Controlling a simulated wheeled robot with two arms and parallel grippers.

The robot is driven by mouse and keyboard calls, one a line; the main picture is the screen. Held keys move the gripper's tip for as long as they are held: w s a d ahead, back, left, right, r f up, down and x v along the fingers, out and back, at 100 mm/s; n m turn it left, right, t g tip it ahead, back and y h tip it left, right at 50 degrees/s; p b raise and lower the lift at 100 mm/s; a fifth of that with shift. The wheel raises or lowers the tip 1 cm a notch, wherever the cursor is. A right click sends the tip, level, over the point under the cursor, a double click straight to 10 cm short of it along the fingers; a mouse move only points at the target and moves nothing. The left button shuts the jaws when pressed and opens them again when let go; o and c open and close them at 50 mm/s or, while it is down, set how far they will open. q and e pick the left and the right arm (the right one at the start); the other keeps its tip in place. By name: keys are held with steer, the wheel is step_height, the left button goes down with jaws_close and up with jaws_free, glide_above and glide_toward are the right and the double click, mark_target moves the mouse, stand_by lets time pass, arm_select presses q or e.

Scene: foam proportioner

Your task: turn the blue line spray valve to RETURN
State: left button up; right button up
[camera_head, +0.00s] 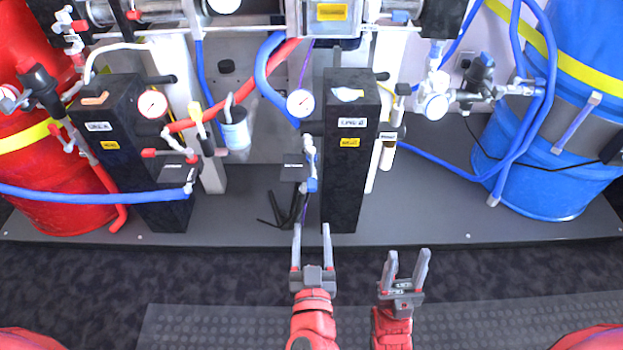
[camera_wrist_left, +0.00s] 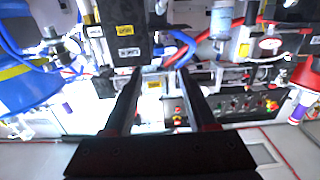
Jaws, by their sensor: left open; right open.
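The blue line's black block (camera_head: 350,190) stands upright at the middle of the platform, with white and yellow labels and a gauge (camera_head: 300,103). A small blue valve part (camera_head: 311,170) sits at its left front side, beside a dark plate (camera_head: 293,168) whose lettering I cannot read. Which way the valve points is too small to tell. My left gripper (camera_head: 312,236) is open and empty, just in front of and below this valve, apart from it. In the left wrist view, its open fingers (camera_wrist_left: 158,75) point toward the black block (camera_wrist_left: 123,32). My right gripper (camera_head: 408,260) is open and empty, further right.
A similar black block (camera_head: 125,180) with red fittings stands at the left, crossed by a blue hose (camera_head: 80,193). A red drum (camera_head: 60,190) is at the far left, a blue drum (camera_head: 540,185) at the right. The floor in front of the platform (camera_head: 450,225) is clear.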

mark_target(312, 181)
arm_select(q)
steer(key=w, duration=1.7)
steer(key=shift+p, duration=0.35)
steer(key=shift+s, duration=0.1)
jaws_close()
stand_by(0.4)
